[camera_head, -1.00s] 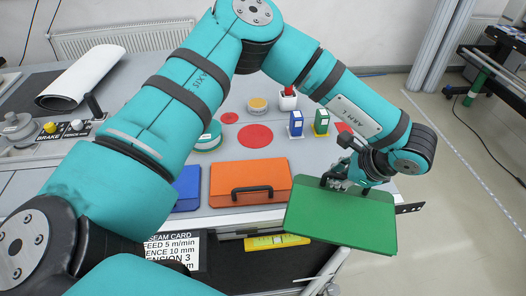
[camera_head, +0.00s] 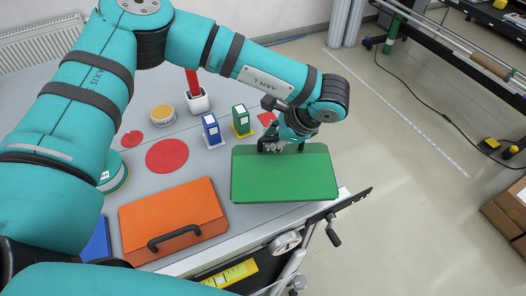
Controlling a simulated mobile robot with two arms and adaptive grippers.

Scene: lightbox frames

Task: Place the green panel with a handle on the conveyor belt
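The green panel (camera_head: 285,178) is over the right end of the grey table in the head view, with its flat face towards me. My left gripper (camera_head: 284,143) is at the panel's far edge, shut around its dark handle, which the fingers mostly hide. I cannot tell whether the panel touches the table. A long black frame with rollers (camera_head: 452,40) stands at the upper right, across the floor; it may be the conveyor, but its belt surface is not clear. My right gripper is out of view.
An orange panel with a black handle (camera_head: 172,222) lies on the table (camera_head: 215,165), left of the green one. Blue (camera_head: 211,129) and green (camera_head: 241,121) small boxes stand behind. Cardboard boxes (camera_head: 508,212) are at the right edge. Open floor (camera_head: 400,150) lies between table and frame.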

